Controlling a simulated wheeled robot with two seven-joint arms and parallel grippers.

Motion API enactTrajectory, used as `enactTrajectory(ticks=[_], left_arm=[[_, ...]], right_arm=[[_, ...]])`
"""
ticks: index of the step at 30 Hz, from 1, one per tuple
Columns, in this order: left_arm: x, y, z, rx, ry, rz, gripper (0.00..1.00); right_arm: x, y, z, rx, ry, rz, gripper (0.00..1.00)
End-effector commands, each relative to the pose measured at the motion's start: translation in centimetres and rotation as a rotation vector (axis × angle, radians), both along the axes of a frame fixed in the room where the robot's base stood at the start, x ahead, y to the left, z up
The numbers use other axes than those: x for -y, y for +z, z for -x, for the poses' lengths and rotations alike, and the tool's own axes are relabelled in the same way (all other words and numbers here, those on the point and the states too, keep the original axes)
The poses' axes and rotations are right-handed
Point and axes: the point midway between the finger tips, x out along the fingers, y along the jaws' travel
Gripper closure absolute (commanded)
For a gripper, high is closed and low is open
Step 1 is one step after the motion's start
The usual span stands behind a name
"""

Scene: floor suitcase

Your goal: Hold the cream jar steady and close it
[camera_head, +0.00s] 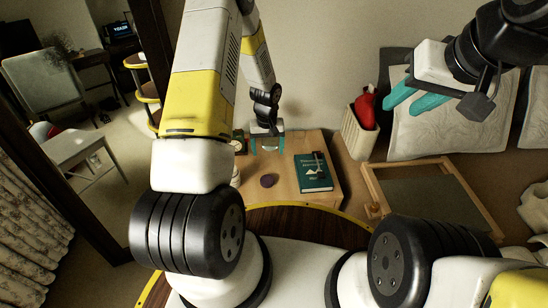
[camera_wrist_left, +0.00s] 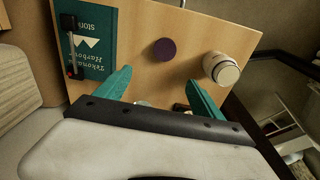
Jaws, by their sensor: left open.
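My left gripper (camera_head: 267,150) is open and points down at the back of the nightstand; its teal fingers also show in the left wrist view (camera_wrist_left: 159,77). A small pale object, possibly the cream jar (camera_head: 268,143), shows between its fingers, mostly hidden in the wrist view by the gripper body. I cannot tell whether the fingers touch it. A dark purple round disc, like a lid (camera_head: 269,180), lies flat nearer the front and also shows in the wrist view (camera_wrist_left: 165,49). My right gripper (camera_head: 403,108) is open and empty, raised at the upper right, away from the nightstand.
A white round container (camera_wrist_left: 221,68) stands near the nightstand edge. A teal book (camera_head: 313,173) with a dark slim item lies on the other side. A small clock (camera_head: 239,143) sits behind my arm.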

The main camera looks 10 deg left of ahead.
Motion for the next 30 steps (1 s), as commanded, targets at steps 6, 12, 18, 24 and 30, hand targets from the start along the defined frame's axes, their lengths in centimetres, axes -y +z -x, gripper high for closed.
enactTrajectory(ticks=[6, 12, 18, 24, 30], left_arm=[[0.5, -6.8, 1.2, -0.051, 0.016, 0.003, 0.22], [0.6, -7.8, 1.4, -0.057, 0.019, 0.004, 0.22], [0.6, -7.7, 1.4, -0.057, 0.019, 0.004, 0.22], [0.5, -9.3, 1.5, -0.059, 0.020, 0.005, 0.22], [0.4, -10.3, 1.4, -0.057, 0.019, 0.004, 0.22]], right_arm=[[0.0, 0.0, 0.0, 0.000, 0.000, 0.000, 0.64], [0.0, 0.0, 0.0, 0.000, 0.000, 0.000, 0.64], [0.0, 0.0, 0.0, 0.000, 0.000, 0.000, 0.64], [0.0, 0.0, 0.0, 0.000, 0.000, 0.000, 0.64], [0.0, 0.0, 0.0, 0.000, 0.000, 0.000, 0.64]])
